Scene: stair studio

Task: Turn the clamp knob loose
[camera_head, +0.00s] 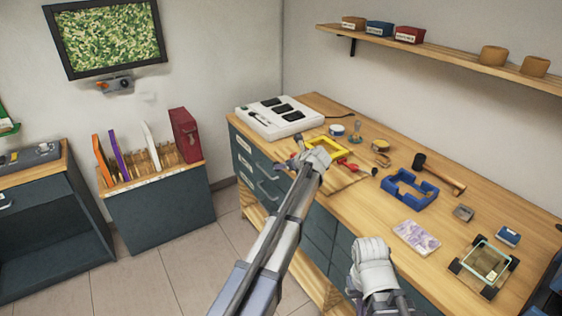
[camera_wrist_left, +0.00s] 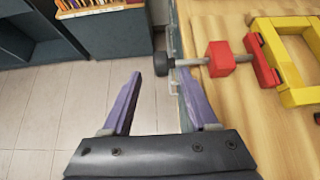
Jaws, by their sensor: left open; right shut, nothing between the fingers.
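In the left wrist view, a red clamp (camera_wrist_left: 221,58) sits beside a yellow frame (camera_wrist_left: 291,96), with a grey screw rod running left to a dark round knob (camera_wrist_left: 161,64). The knob sticks out near the table edge. My left gripper (camera_wrist_left: 161,74) is open, its purple fingers pointing toward the knob. The knob appears just beyond the fingertips, nearer the right finger; I cannot tell whether it touches. In the head view the yellow frame (camera_head: 344,152) shows beside my left wrist, which largely hides the clamp. My right gripper (camera_head: 380,298) is shut and empty, low near the bench front.
The wooden workbench (camera_head: 335,200) carries a white device (camera_head: 278,118), a red-and-black tool (camera_head: 350,165), a blue frame (camera_head: 409,190), a mallet (camera_head: 437,172) and a small wheeled frame (camera_head: 484,265). A shelf (camera_head: 455,62) hangs above. Tiled floor (camera_head: 165,270) lies free at left.

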